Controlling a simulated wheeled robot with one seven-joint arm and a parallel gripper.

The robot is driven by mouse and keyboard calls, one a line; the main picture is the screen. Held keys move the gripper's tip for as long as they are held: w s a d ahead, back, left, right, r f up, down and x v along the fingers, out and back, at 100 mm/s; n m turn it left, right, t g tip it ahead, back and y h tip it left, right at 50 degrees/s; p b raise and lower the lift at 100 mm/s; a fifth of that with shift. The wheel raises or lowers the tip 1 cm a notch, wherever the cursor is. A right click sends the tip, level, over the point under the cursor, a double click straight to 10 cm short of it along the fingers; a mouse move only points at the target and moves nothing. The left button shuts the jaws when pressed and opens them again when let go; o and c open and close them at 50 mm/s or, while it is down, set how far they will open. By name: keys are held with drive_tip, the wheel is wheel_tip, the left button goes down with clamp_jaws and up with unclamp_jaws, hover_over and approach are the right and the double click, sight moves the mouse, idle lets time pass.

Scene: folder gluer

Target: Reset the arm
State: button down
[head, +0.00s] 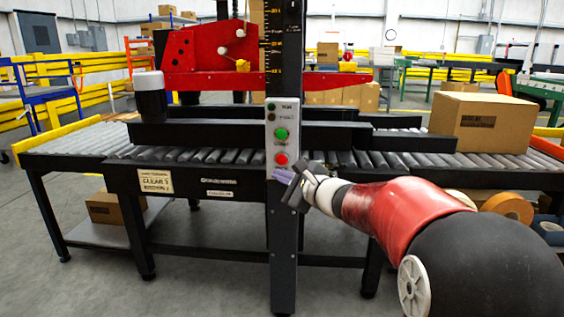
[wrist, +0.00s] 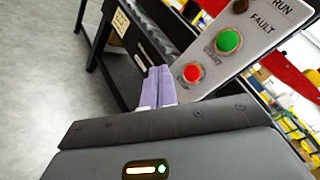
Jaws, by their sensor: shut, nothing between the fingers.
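My gripper (head: 284,176) is at the end of my red, white and black arm, just below the control panel (head: 284,133) on the machine's dark post. In the wrist view, its lilac fingers (wrist: 158,86) are together with nothing between them. They are near the red button (wrist: 193,73), which sits below the green button (wrist: 228,41). The panel also carries the words RUN and FAULT beside small dark lamps. I cannot tell whether the fingertips touch the panel.
The roller conveyor (head: 75,141) runs across the view, with a cardboard box (head: 482,122) on its right end. A red machine head (head: 210,55) is above it. A tape roll (head: 507,207) is at the right, near my arm. Grey floor is open at the front left.

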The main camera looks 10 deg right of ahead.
drive_tip(key=s+a+f+n+g+p, duration=0.1)
drive_tip(key=s+a+n+g+p, duration=0.1)
drive_tip(key=s+a+n+g, duration=0.5)
drive_tip(key=s+a+n+p, duration=0.3)
drive_tip(key=s+n, duration=0.2)
drive_tip(key=s, duration=0.6)
drive_tip(key=s+d+f+n+g+h+p, duration=0.1)
drive_tip(key=s+d+n+h, duration=0.3)
drive_tip(key=s, duration=0.4)
drive_tip(key=s+d+f+n+g+h+p, duration=0.1)
drive_tip(key=s+d+n+h, duration=0.3)
drive_tip(key=s, duration=0.4)
drive_tip(key=shift+s+d+f+n+g+p, duration=0.3)
drive_tip(key=shift+d+f+p, duration=0.4)
drive_tip(key=shift+d+f, duration=0.2)
